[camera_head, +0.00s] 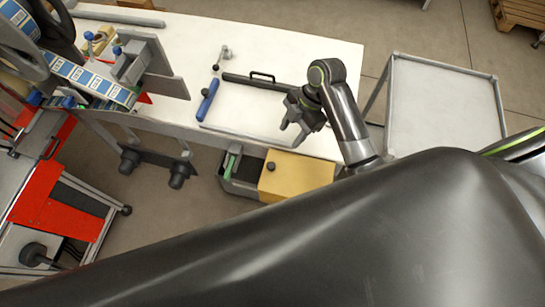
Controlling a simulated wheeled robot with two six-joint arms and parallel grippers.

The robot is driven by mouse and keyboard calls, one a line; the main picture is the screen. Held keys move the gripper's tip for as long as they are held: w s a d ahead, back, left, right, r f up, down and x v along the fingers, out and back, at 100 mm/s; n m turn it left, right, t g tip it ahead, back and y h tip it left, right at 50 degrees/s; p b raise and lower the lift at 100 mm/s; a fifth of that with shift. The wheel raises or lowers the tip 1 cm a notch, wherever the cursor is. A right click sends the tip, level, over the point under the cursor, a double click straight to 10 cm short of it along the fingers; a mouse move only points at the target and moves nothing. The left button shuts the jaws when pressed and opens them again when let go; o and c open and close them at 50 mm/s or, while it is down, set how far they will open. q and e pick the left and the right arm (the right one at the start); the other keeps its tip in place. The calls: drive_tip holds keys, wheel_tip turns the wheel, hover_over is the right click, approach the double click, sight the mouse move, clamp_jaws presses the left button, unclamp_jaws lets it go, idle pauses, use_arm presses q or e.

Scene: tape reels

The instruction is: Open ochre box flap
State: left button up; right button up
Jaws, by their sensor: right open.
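The ochre box flap (305,178) is a flat yellow-ochre panel at the lower middle, beside the white table's front edge. A dark round knob (271,167) sits near its left end. A grey bin (240,188) shows to the left of the panel, with dark and green contents. My right gripper (290,136) is open and empty above the table's front part, up from the knob in the picture and apart from it. My left gripper is not in view.
The white table (330,60) holds a blue-handled tool (207,100) and a dark bar with a handle (262,84). A taping machine with a blue patterned tape (90,78) stands left. A grey cart (440,105) stands right. A red-topped cart (60,205) is lower left.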

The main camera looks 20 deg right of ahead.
drive_tip(key=x, duration=0.2)
drive_tip(key=p, duration=0.2)
approach(272, 165)
drive_tip(key=x, duration=0.6)
drive_tip(key=shift+a+f, duration=0.2)
drive_tip(key=shift+f, duration=0.1)
drive_tip(key=shift+a+f, duration=0.15)
drive_tip(key=shift+f, duration=0.2)
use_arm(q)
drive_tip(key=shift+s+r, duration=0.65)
use_arm(e)
drive_tip(key=shift+a+f, duration=0.15)
drive_tip(key=shift+f, duration=0.2)
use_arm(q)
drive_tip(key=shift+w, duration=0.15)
use_arm(e)
clamp_jaws()
